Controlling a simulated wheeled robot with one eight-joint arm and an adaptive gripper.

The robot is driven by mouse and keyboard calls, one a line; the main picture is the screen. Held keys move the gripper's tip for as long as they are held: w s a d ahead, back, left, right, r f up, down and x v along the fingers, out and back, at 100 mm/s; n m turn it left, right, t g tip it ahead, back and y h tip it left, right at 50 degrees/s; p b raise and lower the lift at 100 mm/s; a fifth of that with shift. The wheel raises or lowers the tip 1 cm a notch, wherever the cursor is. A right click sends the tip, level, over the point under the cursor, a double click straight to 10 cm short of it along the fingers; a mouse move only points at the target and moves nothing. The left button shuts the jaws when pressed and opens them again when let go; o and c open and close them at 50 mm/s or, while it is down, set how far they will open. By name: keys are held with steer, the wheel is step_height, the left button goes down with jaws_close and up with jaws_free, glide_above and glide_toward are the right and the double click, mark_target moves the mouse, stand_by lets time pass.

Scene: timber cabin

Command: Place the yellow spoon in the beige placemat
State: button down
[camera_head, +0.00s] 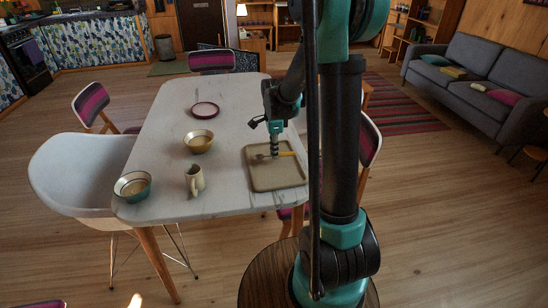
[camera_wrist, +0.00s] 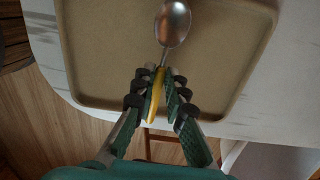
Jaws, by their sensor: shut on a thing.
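The spoon (camera_wrist: 173,24) has a metal bowl and a yellow handle. My gripper (camera_wrist: 158,88) is shut on its yellow handle, with the bowl pointing away from the fingers. The beige placemat (camera_wrist: 105,60) is tray-like with a raised rim and lies under the spoon and fingertips. In the head view the placemat (camera_head: 277,182) is at the table's right edge, and my gripper (camera_head: 274,153) points down over its far part with the spoon (camera_head: 287,154) lying sideways. I cannot tell whether the spoon touches the placemat. The fingers hide part of the handle.
Chairs surround the table, including a white one (camera_head: 75,172) at left. The table's middle has free room.

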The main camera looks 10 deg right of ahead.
steer(key=shift+f, duration=1.45)
steer(key=shift+f, duration=0.1)
steer(key=c, duration=1.6)
jaws_free()
steer(key=shift+o, duration=0.2)
step_height(320, 180, up, 11)
steer(key=shift+r, duration=0.1)
steer(key=s+d+f+n+t, duration=0.2)
steer(key=s+f+n, duration=0.2)
steer(key=s+n, duration=0.5)
steer(key=s+d+f+n+t, duration=0.2)
steer(key=s+f+n, duration=0.2)
steer(key=s+n, duration=0.5)
steer(key=s, duration=0.4)
